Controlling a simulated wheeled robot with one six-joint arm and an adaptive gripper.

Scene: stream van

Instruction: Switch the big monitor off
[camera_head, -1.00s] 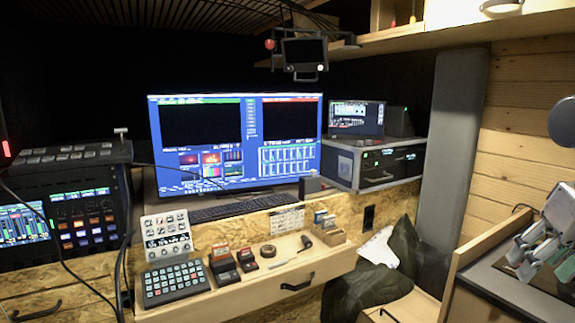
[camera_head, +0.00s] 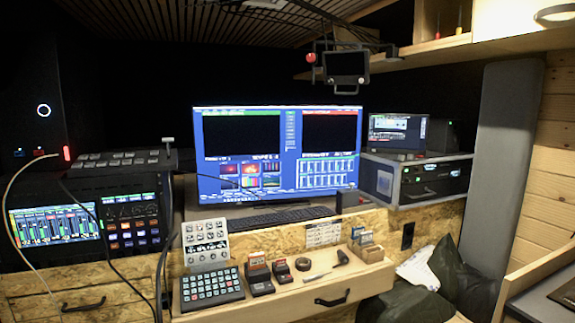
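The big monitor (camera_head: 277,153) stands at the back of the desk in the middle of the head view. Its screen is lit, with blue panels, two dark picture areas, small coloured tiles and graphs. A keyboard (camera_head: 276,217) lies in front of it. No power button on the monitor can be made out. My gripper is not in view.
A button deck (camera_head: 212,289), small boxes and a handle sit on the wooden shelf (camera_head: 325,288) before the monitor. A mixer console (camera_head: 130,215) stands left, with loose cables. A rack case (camera_head: 425,180) with a small lit screen (camera_head: 397,132) stands right. A small camera-like display (camera_head: 349,66) hangs above.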

